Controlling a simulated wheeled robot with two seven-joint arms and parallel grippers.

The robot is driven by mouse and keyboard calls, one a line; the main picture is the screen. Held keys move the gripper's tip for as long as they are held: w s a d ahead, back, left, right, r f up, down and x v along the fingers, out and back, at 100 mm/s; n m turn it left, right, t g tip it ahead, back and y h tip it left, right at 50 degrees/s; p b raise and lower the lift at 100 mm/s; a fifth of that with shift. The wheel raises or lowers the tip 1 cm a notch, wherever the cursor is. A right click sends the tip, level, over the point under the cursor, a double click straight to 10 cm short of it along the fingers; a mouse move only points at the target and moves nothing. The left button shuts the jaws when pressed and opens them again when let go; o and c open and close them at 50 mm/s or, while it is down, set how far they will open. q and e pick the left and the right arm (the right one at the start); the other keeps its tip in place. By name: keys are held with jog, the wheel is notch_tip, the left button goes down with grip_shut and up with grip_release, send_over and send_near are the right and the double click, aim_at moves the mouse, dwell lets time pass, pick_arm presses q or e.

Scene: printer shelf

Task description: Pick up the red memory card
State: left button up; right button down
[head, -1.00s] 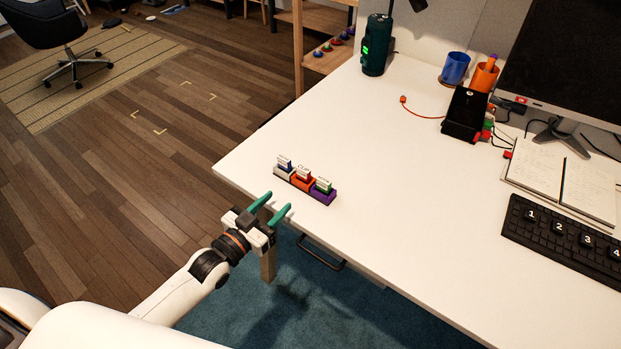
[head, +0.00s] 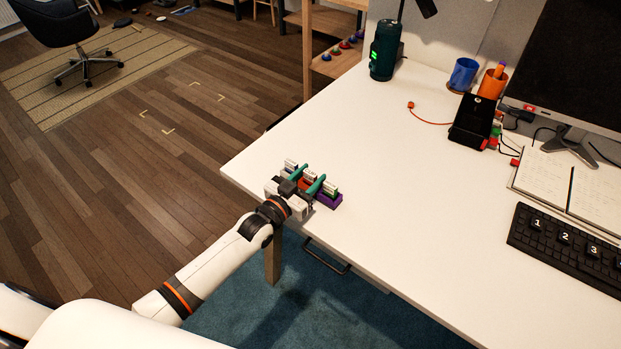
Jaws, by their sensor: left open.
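The card holder (head: 328,201) stands near the left edge of the white desk, with a pale, an orange and a purple block in a row. The red memory card (head: 309,176) stands upright in the middle, orange block; its white label top shows and its lower part is mostly hidden by my gripper. My left gripper (head: 313,174) is open, its green fingers reaching over the holder on either side of the red card. Whether they touch it I cannot tell. My right gripper is not in view.
A blue-marked card (head: 290,164) and a green-marked card (head: 330,187) stand close on either side. The desk to the right of the holder is clear up to the keyboard (head: 570,245). A dark green flask-like device (head: 383,50) stands at the back.

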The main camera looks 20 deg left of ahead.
aim_at(310, 173)
pick_arm(q)
jog(key=shift+w+d, duration=0.15)
jog(key=shift+w, duration=0.15)
jog(key=shift+c, duration=0.5)
jog(key=c, duration=0.6)
jog(key=shift+r, duration=0.1)
notch_tip(310, 173, up, 9)
jog(key=shift+r+p, duration=0.15)
jog(key=shift+p, duration=0.3)
jog(key=shift+r+p, duration=0.35)
jog(key=shift+r, duration=0.35)
notch_tip(310, 173, up, 3)
jog(key=p, duration=0.3)
jog(key=shift+f, duration=0.15)
